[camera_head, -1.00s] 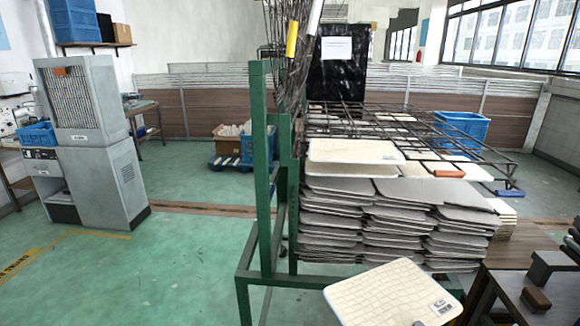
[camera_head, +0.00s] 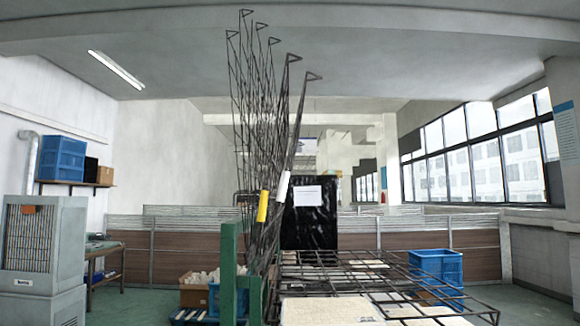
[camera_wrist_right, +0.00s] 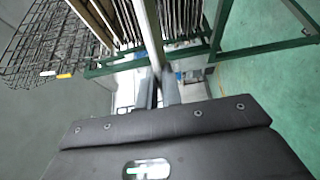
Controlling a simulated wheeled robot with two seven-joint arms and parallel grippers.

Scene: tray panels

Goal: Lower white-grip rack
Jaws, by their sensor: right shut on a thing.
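The white-grip rack is a dark wire rack standing raised and nearly upright, with its white grip (camera_head: 283,186) in the middle of the head view. Beside it, the yellow grip (camera_head: 262,206) marks another raised rack. In the right wrist view the white grip (camera_wrist_right: 48,73) and yellow grip (camera_wrist_right: 65,76) are small, at the left, well away from my gripper. My right gripper (camera_wrist_right: 157,92) is shut on a pale panel (camera_wrist_right: 145,35), seen edge-on. My left gripper is in neither view.
A green post (camera_head: 228,275) stands left of the racks. A lowered wire rack (camera_head: 350,275) with cream panels (camera_head: 330,312) lies at the lower right. A blue bin (camera_head: 436,268) is behind it. The right wrist view shows a green frame bar (camera_wrist_right: 262,45) near the panel.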

